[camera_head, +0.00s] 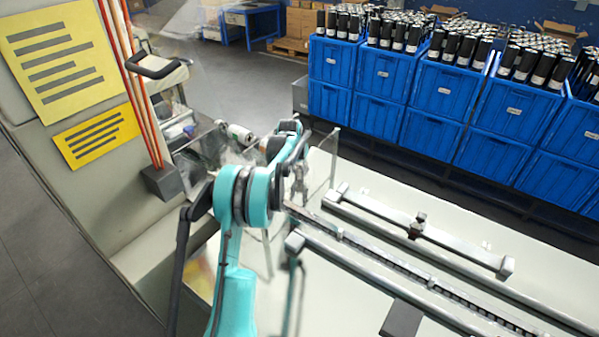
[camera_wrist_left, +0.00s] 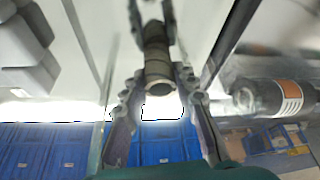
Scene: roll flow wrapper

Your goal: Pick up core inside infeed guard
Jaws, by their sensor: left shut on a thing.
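My left gripper (camera_head: 299,184) reaches down beside the clear guard panel (camera_head: 325,168) at the near end of the infeed rails. In the left wrist view the left gripper (camera_wrist_left: 153,15) is shut on a dark, brownish cylinder, which looks like the core (camera_wrist_left: 157,68). The core lies between the fingers, and its round end faces the camera. In the head view my wrist and the blur hide the core. The clear guard panels stand close around the gripper. My right gripper is not in view.
The long infeed conveyor (camera_head: 400,262) runs to the lower right, with a metal rail (camera_head: 440,236) beside it. A white roll with dark ends (camera_head: 237,133) sits left of the wrist. Blue crates (camera_head: 388,78) full of black cylinders line the back. The cream machine housing (camera_head: 100,170) stands left.

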